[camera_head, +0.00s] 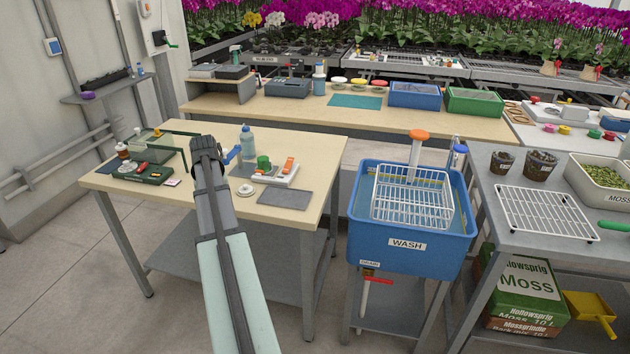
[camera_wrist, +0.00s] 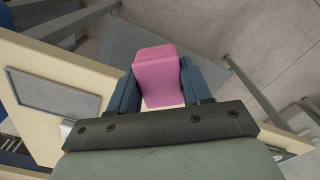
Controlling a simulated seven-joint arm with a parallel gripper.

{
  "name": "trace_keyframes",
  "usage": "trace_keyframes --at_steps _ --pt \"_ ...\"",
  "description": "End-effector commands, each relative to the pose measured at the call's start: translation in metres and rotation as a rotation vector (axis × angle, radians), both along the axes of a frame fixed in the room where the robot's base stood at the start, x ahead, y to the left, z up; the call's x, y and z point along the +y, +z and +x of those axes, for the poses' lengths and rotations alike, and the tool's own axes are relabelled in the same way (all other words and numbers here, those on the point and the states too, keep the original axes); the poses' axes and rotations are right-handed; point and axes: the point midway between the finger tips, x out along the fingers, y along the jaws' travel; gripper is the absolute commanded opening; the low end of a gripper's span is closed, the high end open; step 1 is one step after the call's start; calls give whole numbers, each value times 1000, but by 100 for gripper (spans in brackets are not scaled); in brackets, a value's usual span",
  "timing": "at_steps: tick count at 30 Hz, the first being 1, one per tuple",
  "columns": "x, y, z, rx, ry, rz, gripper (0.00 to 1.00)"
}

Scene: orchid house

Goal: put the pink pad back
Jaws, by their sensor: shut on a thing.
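The pink pad (camera_wrist: 158,68) is a block with rounded edges, held between the two dark blue fingers of my gripper in the wrist view. My gripper (camera_wrist: 160,92) is shut on it. In the head view my gripper (camera_head: 207,150) is over the left part of the near wooden table (camera_head: 215,205). The pad cannot be made out there, hidden behind my arm. In the wrist view the table edge and the floor show around and below the pad.
A green tray (camera_head: 140,175) with small items and a clear-topped frame lie left of my gripper. A blue bottle (camera_head: 247,142), a green cup (camera_head: 263,163), a white tray with an orange item (camera_head: 289,168) and a grey mat (camera_head: 285,198) lie right. A blue wash tub (camera_head: 405,240) stands further right.

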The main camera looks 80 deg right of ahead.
Motion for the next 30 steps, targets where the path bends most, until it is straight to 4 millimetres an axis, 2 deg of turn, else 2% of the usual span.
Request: trace_keyframes --at_steps 1,3,11,24,27,30 --pt "-18 2 -11 -1 -28 -1 20" --pt "-37 3 -27 0 -61 -1 20" --pt "-107 10 -91 -1 -185 -3 20" --pt "-225 26 -212 -2 -400 -4 20" --pt "-251 30 -234 -2 -440 -2 20" --pt "-279 36 -245 -2 -473 -1 20"
